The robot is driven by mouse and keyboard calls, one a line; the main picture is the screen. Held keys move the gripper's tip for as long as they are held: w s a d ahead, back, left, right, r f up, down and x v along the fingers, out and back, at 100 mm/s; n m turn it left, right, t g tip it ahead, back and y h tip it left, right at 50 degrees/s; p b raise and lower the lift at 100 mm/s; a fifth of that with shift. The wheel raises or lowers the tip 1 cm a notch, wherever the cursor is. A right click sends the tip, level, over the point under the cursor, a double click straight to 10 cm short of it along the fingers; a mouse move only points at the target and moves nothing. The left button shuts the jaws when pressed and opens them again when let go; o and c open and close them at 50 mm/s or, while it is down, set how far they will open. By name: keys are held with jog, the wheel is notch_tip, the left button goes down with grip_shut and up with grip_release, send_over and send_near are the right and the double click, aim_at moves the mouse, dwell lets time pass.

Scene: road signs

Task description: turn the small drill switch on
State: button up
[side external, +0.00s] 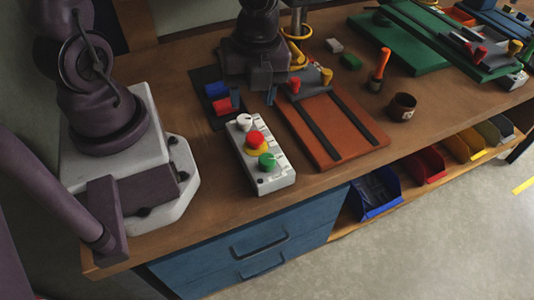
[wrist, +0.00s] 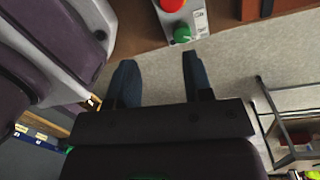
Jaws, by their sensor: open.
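A pale control box (side external: 283,178) lies on the bench in the side view. My gripper (side external: 253,99) hangs just behind the white-knob end, open and empty. In the wrist view my gripper (wrist: 157,58) shows its two dark blue fingers spread apart. The red button (wrist: 171,4) and green knob (wrist: 182,35) show at that view's top edge; the white knob is out of frame there.
A reddish-brown board (side external: 325,125) with dark rails lies right of the box. A brown cup (side external: 402,107) and an orange-handled tool (side external: 380,66) stand farther right. The bench front edge is close to the box.

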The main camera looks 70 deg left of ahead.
aim_at(267, 159)
jog(key=d+f+m, duration=0.1)
jog(key=f+m, duration=0.2)
jog(key=f, duration=0.1)
jog(key=d+f+m, duration=0.1)
jog(key=f+m, duration=0.3)
jog(key=w+d+f+m, duration=0.1)
jog(key=f+m, duration=0.3)
jog(key=f, duration=0.1)
jog(key=shift+d+t+h, duration=0.35)
jog(key=shift+t+h, duration=0.05)
jog(key=c, duration=0.6)
jog(key=shift+c, duration=0.2)
